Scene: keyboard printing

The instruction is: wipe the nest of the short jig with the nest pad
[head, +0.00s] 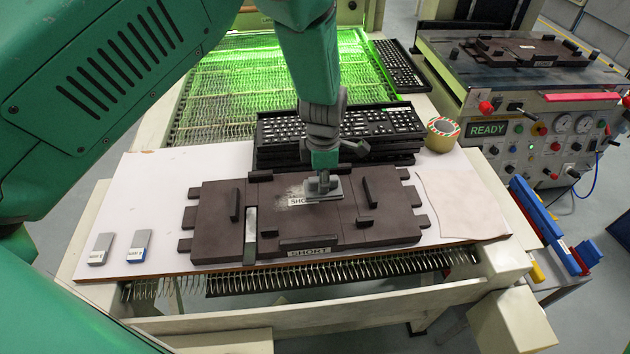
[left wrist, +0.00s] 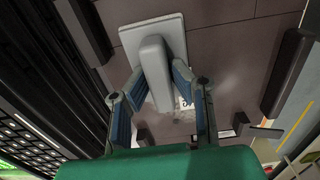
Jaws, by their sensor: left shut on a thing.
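The short jig (head: 380,228) is a dark brown plate with raised bars, lying on the white table and labelled SHORT on its front edge. A pale, dusty patch shows on its nest around a partly covered label (head: 296,201). My left gripper (head: 323,172) is above the middle of the jig, shut on the grey handle of the nest pad (head: 326,193). The left wrist view shows the fingers (left wrist: 160,95) on both sides of the handle, with the pad's flat plate (left wrist: 130,36) over the brown surface. Whether the pad touches the nest is unclear. My right gripper is out of view.
Stacked black keyboards (head: 383,122) stand right behind the jig, with a tape roll (head: 442,134) to their right. Two small pads, grey (head: 103,248) and blue-edged (head: 139,246), lie at the left. A white sheet (head: 460,205) lies right of the jig. A green-lit conveyor (head: 240,75) is behind.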

